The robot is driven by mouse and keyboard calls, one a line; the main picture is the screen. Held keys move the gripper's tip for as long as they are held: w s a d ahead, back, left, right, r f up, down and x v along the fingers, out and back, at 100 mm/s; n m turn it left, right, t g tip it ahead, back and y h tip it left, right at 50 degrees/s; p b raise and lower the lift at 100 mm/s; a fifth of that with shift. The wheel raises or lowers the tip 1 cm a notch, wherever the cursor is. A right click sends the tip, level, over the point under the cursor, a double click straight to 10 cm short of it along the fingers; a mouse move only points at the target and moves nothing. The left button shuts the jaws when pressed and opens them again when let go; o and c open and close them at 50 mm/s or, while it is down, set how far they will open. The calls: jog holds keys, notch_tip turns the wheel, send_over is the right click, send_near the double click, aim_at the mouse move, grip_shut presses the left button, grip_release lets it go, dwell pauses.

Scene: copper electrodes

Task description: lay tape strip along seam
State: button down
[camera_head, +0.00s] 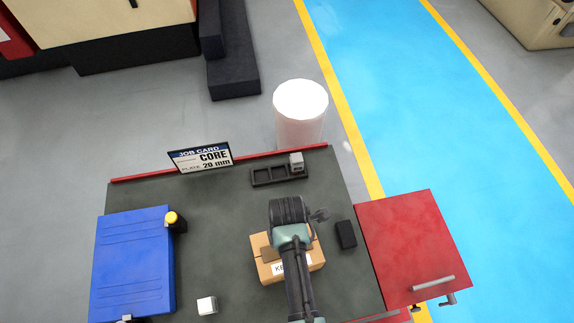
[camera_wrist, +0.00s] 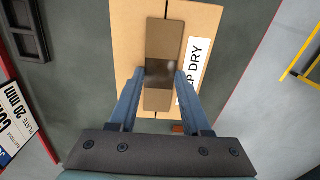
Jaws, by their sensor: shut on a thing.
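A cardboard box (camera_head: 268,271) with a white label sits on the dark work table, partly covered by my arm. In the wrist view the box top (camera_wrist: 128,60) fills the upper middle, with the "KEEP DRY" label (camera_wrist: 193,68) at right. A brown tape strip (camera_wrist: 164,42) lies lengthwise over the box top, along the seam line (camera_wrist: 168,7) visible beyond its end. My gripper (camera_wrist: 162,76) is shut on the strip, one finger at each side edge. Whether the strip touches the cardboard cannot be told. The fingers are hidden in the head view.
A dark slotted tray (camera_head: 262,178) with a grey block (camera_head: 297,161) stands behind. A small black block (camera_head: 346,234) is right of the box. A blue case (camera_head: 132,262), white cube (camera_head: 207,305) and job card (camera_head: 201,158) are left. A red cabinet (camera_head: 411,240) adjoins at right.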

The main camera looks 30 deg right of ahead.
jog(key=shift+c, duration=1.4)
grip_release()
notch_tip(320, 180, up, 13)
jog(key=b, duration=0.2)
jog(key=shift+w, duration=0.1)
